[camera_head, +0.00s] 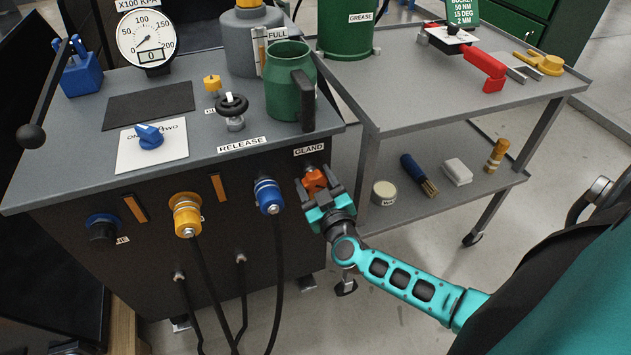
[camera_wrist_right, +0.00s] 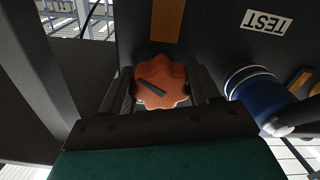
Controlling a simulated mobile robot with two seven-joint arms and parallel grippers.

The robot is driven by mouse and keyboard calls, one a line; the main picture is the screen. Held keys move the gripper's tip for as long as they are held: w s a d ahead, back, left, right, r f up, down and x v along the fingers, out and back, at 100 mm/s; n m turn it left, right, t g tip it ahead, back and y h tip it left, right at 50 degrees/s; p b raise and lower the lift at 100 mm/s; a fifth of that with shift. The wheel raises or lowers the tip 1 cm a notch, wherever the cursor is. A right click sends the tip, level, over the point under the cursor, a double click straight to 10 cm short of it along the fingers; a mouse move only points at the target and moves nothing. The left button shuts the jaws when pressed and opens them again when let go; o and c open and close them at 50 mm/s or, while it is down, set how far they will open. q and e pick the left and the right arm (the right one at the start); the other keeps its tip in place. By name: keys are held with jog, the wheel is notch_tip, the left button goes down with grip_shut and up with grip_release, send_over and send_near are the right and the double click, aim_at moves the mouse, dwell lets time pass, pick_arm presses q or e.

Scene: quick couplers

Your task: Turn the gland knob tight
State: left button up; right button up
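The gland knob (camera_head: 315,182) is a lobed orange knob on the front face of the bench, under the GLAND label (camera_head: 309,149). In the right wrist view the knob (camera_wrist_right: 161,84) shows face-on, with a dark slanted pointer mark. My right gripper (camera_head: 317,190) reaches it from the front. Its two dark fingers (camera_wrist_right: 162,88) lie on either side of the knob and appear to touch its lobes, so it looks shut on the knob. The knob's stem is hidden. My left gripper is not in view.
A blue coupler (camera_head: 269,194) with a hose sits left of the knob, and a yellow coupler (camera_head: 186,214) farther left. A green jug (camera_head: 283,84) stands on the bench top above. A grey cart (camera_head: 420,90) stands close on the right.

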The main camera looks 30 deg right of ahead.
jog(key=c, duration=0.6)
jog(key=shift+m, duration=0.3)
